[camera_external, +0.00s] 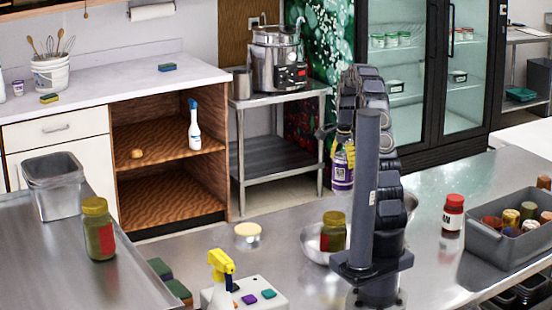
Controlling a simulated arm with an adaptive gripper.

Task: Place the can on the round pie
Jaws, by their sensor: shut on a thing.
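A small round, pale-topped thing (247,235), which looks like the round pie, lies on the steel counter left of my arm, its top bare. My arm stands at the counter's right middle, folded upright; its links and a grey post face the camera. I cannot pick out the can for sure. Several can-like round tops (511,217) show inside the grey bin (490,249) at the right.
A metal bowl (312,243) and a red-labelled jar (333,232) stand close left of my arm. A yellow-headed sprayer (221,266) stands in front. Bare counter surrounds the pie.

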